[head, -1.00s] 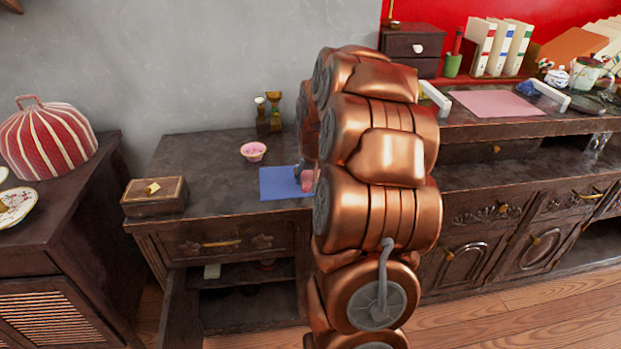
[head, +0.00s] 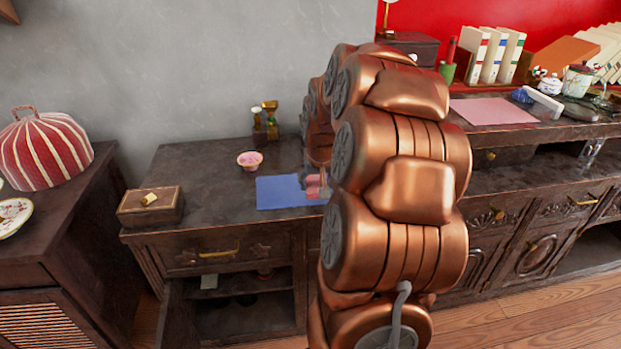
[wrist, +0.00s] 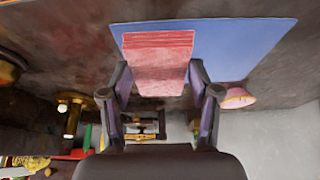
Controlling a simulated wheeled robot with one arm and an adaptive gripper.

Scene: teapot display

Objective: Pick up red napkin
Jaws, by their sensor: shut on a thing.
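The red napkin (wrist: 158,55), folded in layers, sits between the two fingers of my gripper (wrist: 160,78) in the wrist view. The fingers are shut on its near part, and its layered end sticks out beyond them. In the head view the napkin (head: 312,186) shows as a small red patch at the right part of a blue mat (head: 278,193), beside my arm. My arm hides most of the gripper there. The blue mat (wrist: 240,45) lies behind the napkin in the wrist view; I cannot tell whether they touch.
A pink bowl (head: 250,160) and brass-coloured items (head: 266,122) stand behind the mat. A wooden box (head: 150,206) is at the left of the dark cabinet top. A striped red cover (head: 46,150) stands on the left cabinet. A lower drawer or door area (head: 240,300) is open.

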